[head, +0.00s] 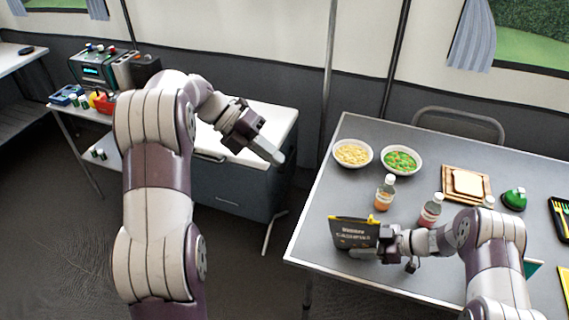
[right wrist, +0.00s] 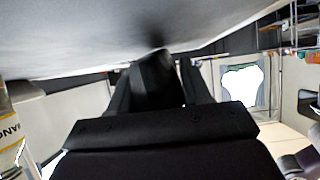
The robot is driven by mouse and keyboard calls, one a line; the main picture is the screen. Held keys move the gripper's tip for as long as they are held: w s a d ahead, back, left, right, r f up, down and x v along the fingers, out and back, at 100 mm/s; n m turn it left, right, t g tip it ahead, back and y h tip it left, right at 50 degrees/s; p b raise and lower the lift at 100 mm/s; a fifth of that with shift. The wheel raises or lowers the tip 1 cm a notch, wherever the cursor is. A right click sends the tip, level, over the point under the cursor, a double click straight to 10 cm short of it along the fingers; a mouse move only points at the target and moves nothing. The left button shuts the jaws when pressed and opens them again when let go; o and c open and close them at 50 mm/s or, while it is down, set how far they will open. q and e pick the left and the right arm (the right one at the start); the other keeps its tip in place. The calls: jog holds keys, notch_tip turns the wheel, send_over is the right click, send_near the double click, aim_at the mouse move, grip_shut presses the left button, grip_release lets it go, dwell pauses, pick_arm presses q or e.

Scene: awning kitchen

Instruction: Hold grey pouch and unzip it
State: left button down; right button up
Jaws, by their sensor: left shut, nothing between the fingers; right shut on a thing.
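The dark grey pouch (head: 352,234) with a yellow strip along its top and pale lettering is upright near the left front part of the grey table. My right gripper (head: 384,241) is shut on the pouch's right side. Whether the pouch touches the tabletop is hard to tell. In the right wrist view, the dark fingers (right wrist: 157,85) fill the middle, and what they grip is too dark to make out. My left gripper (head: 274,155) is shut and empty, in front of the white-topped cooler, well to the left of and apart from the pouch. No separate zip pull can be made out.
Two bottles, an orange one (head: 384,195) and a red one (head: 430,212), stand close behind the pouch and right gripper. Two bowls (head: 352,153) (head: 401,160), a board with bread (head: 467,184) and a green item (head: 514,198) lie further back. The table's left edge (head: 313,206) is near.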

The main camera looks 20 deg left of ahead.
jog(key=o, duration=1)
